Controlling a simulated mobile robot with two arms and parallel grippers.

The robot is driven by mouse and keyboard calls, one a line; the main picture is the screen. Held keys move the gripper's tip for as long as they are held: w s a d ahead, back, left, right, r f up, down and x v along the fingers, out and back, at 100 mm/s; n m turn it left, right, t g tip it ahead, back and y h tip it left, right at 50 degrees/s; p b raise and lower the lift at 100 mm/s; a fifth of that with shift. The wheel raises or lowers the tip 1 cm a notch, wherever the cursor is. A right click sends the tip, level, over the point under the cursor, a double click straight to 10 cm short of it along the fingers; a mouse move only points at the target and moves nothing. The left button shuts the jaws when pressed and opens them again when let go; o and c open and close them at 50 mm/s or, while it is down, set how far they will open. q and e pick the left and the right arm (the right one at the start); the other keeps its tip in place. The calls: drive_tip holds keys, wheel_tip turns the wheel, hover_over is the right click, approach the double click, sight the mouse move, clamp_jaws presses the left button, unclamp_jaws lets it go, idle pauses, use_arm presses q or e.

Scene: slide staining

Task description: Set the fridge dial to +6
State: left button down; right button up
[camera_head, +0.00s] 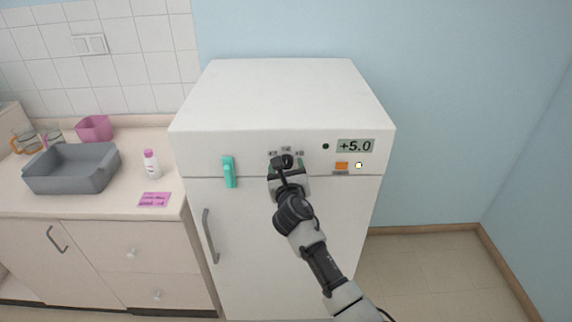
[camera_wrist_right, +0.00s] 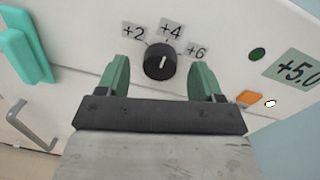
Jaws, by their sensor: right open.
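The fridge (camera_head: 290,88) is a white box with a front panel. Its black round dial (camera_wrist_right: 159,61) sits below the labels +2 (camera_wrist_right: 133,31), +4 (camera_wrist_right: 171,30) and +6 (camera_wrist_right: 195,52). The white mark on the dial points up, roughly toward +4. The fridge display (camera_head: 355,146) reads +5.0. My right gripper (camera_wrist_right: 160,78) is open, with one green finger on either side of the dial and a visible gap to it on both sides. In the head view my right gripper (camera_head: 286,167) partly covers the dial. My left gripper is not in view.
A teal handle (camera_head: 229,171) is left of the dial. An orange button (camera_head: 342,166) and a small white light (camera_head: 359,165) are below the display. The counter at left holds a grey tub (camera_head: 70,185), a white bottle (camera_head: 151,165) and a pink note (camera_head: 154,200).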

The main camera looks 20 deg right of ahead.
drive_tip(key=shift+x, duration=0.85)
drive_tip(key=shift+s, duration=0.1)
drive_tip(key=c, duration=0.9)
drive_tip(key=shift+f+m, duration=0.1)
drive_tip(key=shift+m, duration=0.2)
drive_tip(key=m+b, duration=0.3)
drive_tip(key=m, duration=0.2)
drive_tip(key=shift+d+f+m, duration=0.1)
drive_tip(key=shift+m, duration=0.2)
drive_tip(key=m+b, duration=0.1)
drive_tip(key=m, duration=0.2)
drive_tip(key=shift+b, duration=0.4)
drive_tip(key=shift+m+b, duration=0.65)
drive_tip(key=shift+m, duration=0.85)
